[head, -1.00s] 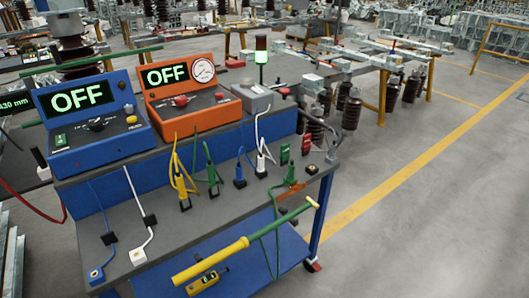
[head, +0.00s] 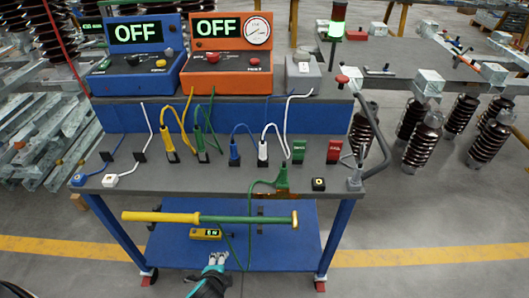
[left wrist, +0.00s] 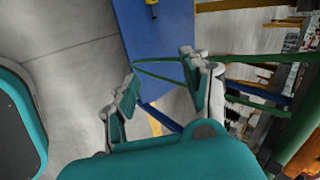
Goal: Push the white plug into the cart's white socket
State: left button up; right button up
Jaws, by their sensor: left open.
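The white plug (head: 263,152) stands upright on the cart's grey worktop, right of the blue plug, with a white cable looping up from its top. The white socket (head: 110,181) is a small white block near the worktop's front left edge, with a white cable running back from it. My left gripper (head: 217,260) is low in front of the cart, below the worktop and well apart from plug and socket. In the left wrist view its jaws (left wrist: 160,68) are open with nothing between them; neither plug nor socket can be made out there. My right gripper is not in view.
A yellow and green pole (head: 210,218) lies across the cart's front, above the blue lower shelf (head: 290,248). A blue socket (head: 79,180) is left of the white socket.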

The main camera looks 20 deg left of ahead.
pick_arm(q)
notch_tip(320, 180, up, 11)
jog(key=w+a+m+t+y, duration=0.1)
jog(key=w+m+t, duration=0.1)
jog(key=w, duration=0.1)
jog(key=m+t+h, duration=0.3)
jog(key=m+t, duration=0.5)
jog(key=m, duration=1.3)
send_near(262, 147)
jog(key=w, duration=0.5)
jog(key=shift+w+d+f, duration=0.15)
jog(key=shift+d, duration=0.1)
jog(key=shift+w+a, duration=0.2)
jog(key=shift+w, duration=1.3)
jog(key=shift+w+a, duration=0.15)
jog(key=shift+w, duration=1.4)
jog(key=shift+s, duration=0.1)
grip_shut()
